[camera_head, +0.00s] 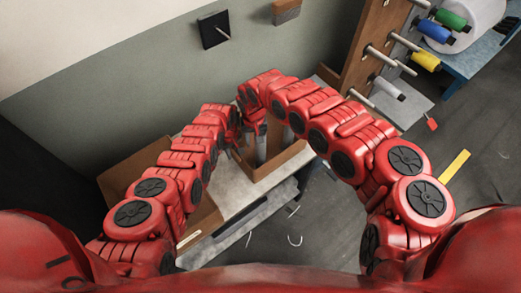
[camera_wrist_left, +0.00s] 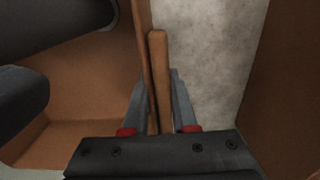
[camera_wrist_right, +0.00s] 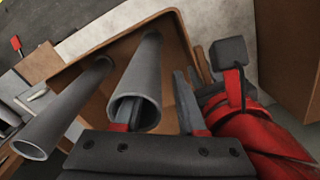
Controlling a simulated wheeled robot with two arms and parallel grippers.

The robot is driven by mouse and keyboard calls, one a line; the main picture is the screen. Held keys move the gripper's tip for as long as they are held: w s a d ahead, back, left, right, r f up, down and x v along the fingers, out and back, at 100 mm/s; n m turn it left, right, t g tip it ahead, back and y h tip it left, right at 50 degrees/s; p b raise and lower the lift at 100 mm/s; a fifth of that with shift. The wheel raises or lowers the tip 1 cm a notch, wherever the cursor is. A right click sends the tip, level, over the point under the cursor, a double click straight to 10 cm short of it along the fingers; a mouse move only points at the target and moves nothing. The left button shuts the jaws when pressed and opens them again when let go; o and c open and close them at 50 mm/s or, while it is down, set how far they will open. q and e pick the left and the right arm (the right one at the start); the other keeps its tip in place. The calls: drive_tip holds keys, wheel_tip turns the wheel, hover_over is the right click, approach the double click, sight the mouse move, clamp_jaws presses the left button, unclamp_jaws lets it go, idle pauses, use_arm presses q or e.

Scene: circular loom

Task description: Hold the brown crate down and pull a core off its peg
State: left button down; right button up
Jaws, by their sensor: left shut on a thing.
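The brown crate (camera_head: 284,163) stands on the grey bench below my two arms, with grey cores inside. In the left wrist view, my left gripper (camera_wrist_left: 160,95) is shut on the crate's upright brown wall (camera_wrist_left: 160,60), one finger on each side. In the right wrist view, the crate (camera_wrist_right: 180,32) holds two hollow grey cores, one on the left (camera_wrist_right: 65,108) and one nearer the middle (camera_wrist_right: 148,72). Any peg under this core is hidden.
Another brown box (camera_head: 128,172) stands on the bench (camera_head: 232,190) left of the crate. A wooden frame (camera_head: 375,45) at the upper right carries pegs and coloured spools (camera_head: 435,30). A yellow strip (camera_head: 454,166) lies on the dark floor.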

drive_tip(key=shift+f, duration=1.1)
drive_tip(key=shift+c, duration=0.3)
clamp_jaws()
idle(0.4)
